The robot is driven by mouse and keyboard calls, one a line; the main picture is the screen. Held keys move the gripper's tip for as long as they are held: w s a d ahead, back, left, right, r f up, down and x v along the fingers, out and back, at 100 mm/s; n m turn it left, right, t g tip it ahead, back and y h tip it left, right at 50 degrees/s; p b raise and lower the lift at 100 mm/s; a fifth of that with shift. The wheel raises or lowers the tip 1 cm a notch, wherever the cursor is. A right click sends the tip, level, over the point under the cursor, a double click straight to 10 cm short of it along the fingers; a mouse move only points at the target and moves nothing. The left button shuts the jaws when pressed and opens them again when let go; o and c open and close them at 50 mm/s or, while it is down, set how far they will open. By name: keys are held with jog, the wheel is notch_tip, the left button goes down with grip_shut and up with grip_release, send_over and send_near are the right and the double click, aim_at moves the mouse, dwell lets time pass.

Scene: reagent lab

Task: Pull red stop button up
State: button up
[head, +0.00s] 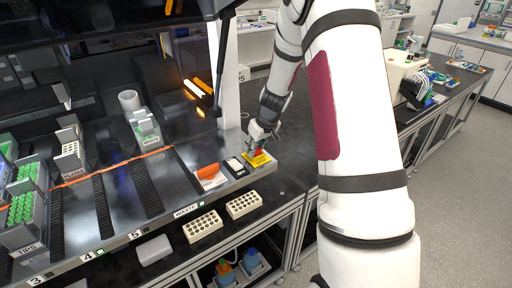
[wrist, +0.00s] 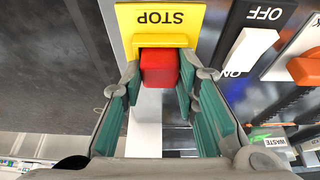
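The red stop button (wrist: 160,69) sits on a yellow STOP block (wrist: 192,17), whose lettering reads upside down in the wrist view. In the head view the red button (head: 258,152) and the yellow block (head: 260,162) are at the right end of the bench's front edge. My gripper (wrist: 160,75) is at the button, with one teal-padded fingertip close against each of its left and right sides. The fingers appear shut on the button; no clear gap shows at the tips. In the head view my gripper (head: 263,138) points down onto the block and partly hides the button.
An ON/OFF switch panel (wrist: 252,47) and an orange part (wrist: 305,68) are close right of the block in the wrist view. In the head view an orange handle (head: 208,171) lies left of the block. Beige racks (head: 244,205) stand on the lower ledge in front.

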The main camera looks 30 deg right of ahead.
grip_shut()
jog(key=shift+w+r, duration=0.1)
jog(key=shift+r, duration=0.8)
jog(key=o, duration=1)
grip_release()
jog(key=shift+o, duration=0.2)
jog(key=v, duration=1.2)
